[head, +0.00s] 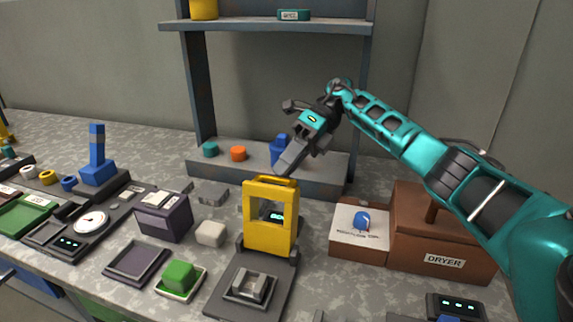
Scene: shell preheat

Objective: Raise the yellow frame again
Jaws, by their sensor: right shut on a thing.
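The yellow frame (270,238) stands upright at the back end of a dark base plate (222,296), with an opening through its middle. A grey metal block with a square hollow (249,284) sits on the plate in front of it. My right gripper (284,171) reaches down from the upper right and is shut on the top bar of the yellow frame. The exact contact of the fingertips is small and partly hidden. My left gripper is not in view.
A brown dryer box (445,262) and a white-topped box with a blue knob (345,243) stand to the right. A white block (210,233), a green block on a tray (180,275) and a dark purple box (163,218) are to the left. A shelf (203,163) stands behind.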

